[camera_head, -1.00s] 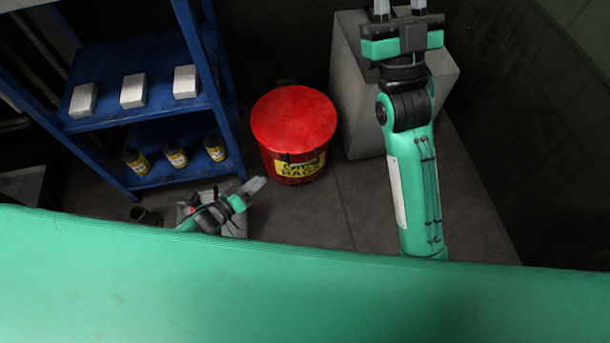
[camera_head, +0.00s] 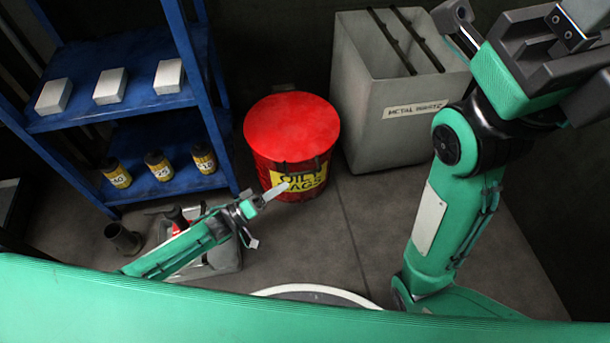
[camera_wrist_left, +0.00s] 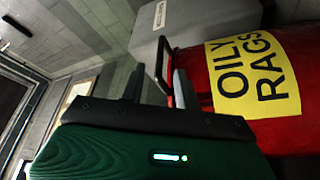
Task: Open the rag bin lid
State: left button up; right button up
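The round red rag bin (camera_head: 275,180) stands on the floor with its flat red lid (camera_head: 291,125) lying shut on top. Its yellow "OILY RAGS" label (camera_head: 305,179) faces me, and it fills the right of the left wrist view (camera_wrist_left: 245,72). My left gripper (camera_head: 272,190) is low in front of the bin, by the label. In the left wrist view its two fingers (camera_wrist_left: 156,88) are apart. A thin dark handle loop (camera_wrist_left: 161,62) on the bin shows between them, not clearly touching. My right arm's gripper end (camera_head: 555,60) is at upper right, its fingertips not clearly visible.
A blue shelf (camera_head: 130,115) with metal blocks and small bottles is at left. A grey container (camera_head: 215,255) and a dark cup (camera_head: 123,238) stand near my left arm.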

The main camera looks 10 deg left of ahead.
aim_at(305, 172)
pick_arm(q)
jog(key=b+x, duration=0.3)
jog(key=x, duration=0.5)
jog(key=shift+w+d+r, duration=0.1)
jog(key=shift+w+d, duration=0.05)
jog(key=shift+d, duration=0.05)
grip_shut()
